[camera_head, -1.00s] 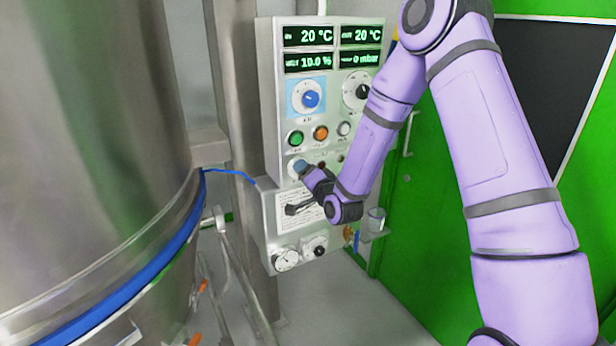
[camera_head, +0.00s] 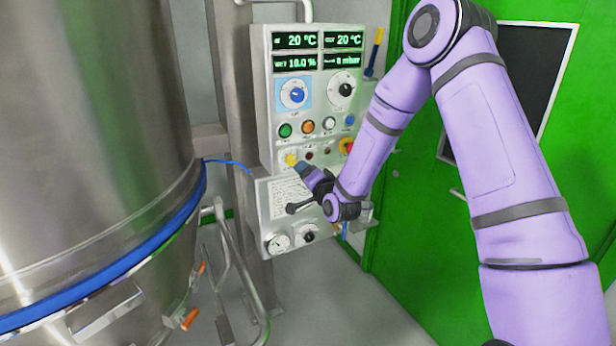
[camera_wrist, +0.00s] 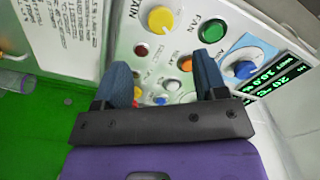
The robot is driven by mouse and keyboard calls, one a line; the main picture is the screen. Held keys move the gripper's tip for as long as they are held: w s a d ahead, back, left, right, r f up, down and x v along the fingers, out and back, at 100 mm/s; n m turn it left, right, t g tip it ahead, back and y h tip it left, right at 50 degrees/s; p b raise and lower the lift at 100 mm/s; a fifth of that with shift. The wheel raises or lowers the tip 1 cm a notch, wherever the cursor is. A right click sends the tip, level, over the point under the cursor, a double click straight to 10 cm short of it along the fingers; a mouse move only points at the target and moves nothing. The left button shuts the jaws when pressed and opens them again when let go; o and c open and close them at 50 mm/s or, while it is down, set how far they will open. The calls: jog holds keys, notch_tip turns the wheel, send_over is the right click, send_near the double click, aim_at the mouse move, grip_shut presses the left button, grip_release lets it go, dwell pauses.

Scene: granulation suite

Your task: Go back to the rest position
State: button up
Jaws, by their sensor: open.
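My gripper (camera_wrist: 163,85) is open in the wrist view, with two blue-grey fingers apart and nothing between them. In the head view my gripper (camera_head: 303,168) is in front of the lower part of the control panel (camera_head: 262,110), near a yellow knob (camera_head: 290,159). In the wrist view the yellow knob (camera_wrist: 161,19) lies beyond the fingers, apart from them. My purple arm reaches in from the right. Whether a fingertip touches the panel cannot be told.
A large steel vessel (camera_head: 90,120) with a blue band fills the left. A green door (camera_head: 430,230) with a dark window is behind my arm. A steel tube frame (camera_head: 232,260) stands below the panel's left. Grey floor (camera_head: 330,310) is open in front.

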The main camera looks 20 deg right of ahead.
jog(key=shift+r, duration=0.1)
jog(key=s+d+r+n+g+h, duration=0.35)
jog(key=s+r+n+g, duration=0.25)
jog(key=s+r, duration=0.95)
jog(key=s+d+r+n+g, duration=0.1)
jog(key=s+r+g, duration=0.1)
jog(key=s, duration=0.7)
jog(key=s+d+r+n+g, duration=0.1)
jog(key=s+d+r+g, duration=0.1)
jog(key=s, duration=0.8)
jog(key=s+d+r+n+g, duration=0.1)
jog(key=s+d+r+g, duration=0.1)
jog(key=s, duration=0.8)
jog(key=shift+r, duration=0.4)
jog(key=shift+s, duration=0.1)
